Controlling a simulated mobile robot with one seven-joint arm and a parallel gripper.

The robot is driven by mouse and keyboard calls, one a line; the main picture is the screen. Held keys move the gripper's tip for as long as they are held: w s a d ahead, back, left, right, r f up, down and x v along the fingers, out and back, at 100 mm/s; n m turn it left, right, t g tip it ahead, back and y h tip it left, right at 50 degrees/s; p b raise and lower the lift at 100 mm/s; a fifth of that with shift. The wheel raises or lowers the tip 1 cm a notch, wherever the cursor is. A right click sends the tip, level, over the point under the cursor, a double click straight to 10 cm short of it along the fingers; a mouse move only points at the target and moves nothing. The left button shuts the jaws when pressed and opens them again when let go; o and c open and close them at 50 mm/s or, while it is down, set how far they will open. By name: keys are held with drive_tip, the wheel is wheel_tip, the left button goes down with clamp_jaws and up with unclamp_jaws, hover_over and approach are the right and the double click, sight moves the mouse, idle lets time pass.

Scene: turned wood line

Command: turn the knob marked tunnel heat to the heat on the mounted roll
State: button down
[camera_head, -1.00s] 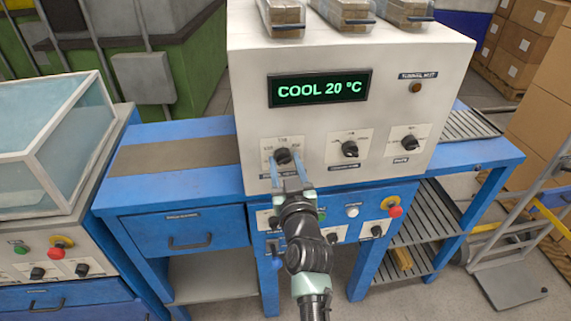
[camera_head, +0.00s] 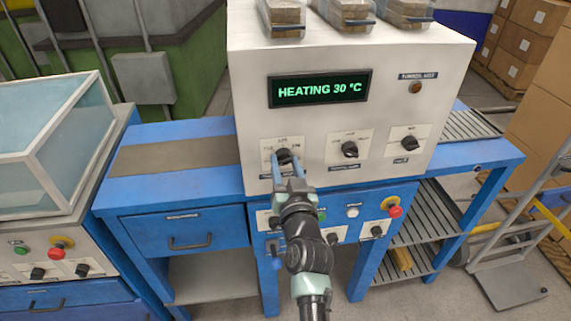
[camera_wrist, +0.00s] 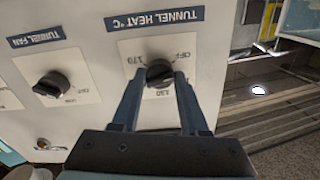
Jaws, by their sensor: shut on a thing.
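The tunnel heat knob (camera_head: 283,156) is a black rotary knob on a white plate on the front of the pale machine. In the wrist view the tunnel heat knob (camera_wrist: 158,73) sits upside down under its label "TUNNEL HEAT °C", with marks that look like OFF, 150 and 170. My gripper (camera_head: 286,162) is shut on this knob, a blue finger on each side; it also shows in the wrist view (camera_wrist: 158,82). The display (camera_head: 320,89) reads "HEATING 30 °C". The knob's exact pointer setting is hard to tell. No mounted roll is recognisable.
To the right on the same panel are the tunnel fan knob (camera_head: 349,149) and another black knob (camera_head: 410,144). Below, a blue panel has a red button (camera_head: 395,211) and a white button (camera_head: 352,211). A dark lamp (camera_head: 415,88) is at upper right.

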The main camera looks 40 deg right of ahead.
drive_tip(key=m, duration=0.5)
drive_tip(key=shift+m+p, duration=0.3)
drive_tip(key=shift+p, duration=0.05)
drive_tip(key=m, duration=0.4)
drive_tip(key=shift+p, duration=0.4)
drive_tip(key=m+p, duration=0.1)
drive_tip(key=m, duration=0.5)
drive_tip(key=shift+m+p, duration=0.55)
drive_tip(key=shift+m, duration=1.95)
drive_tip(key=shift+c, duration=2.1)
unclamp_jaws()
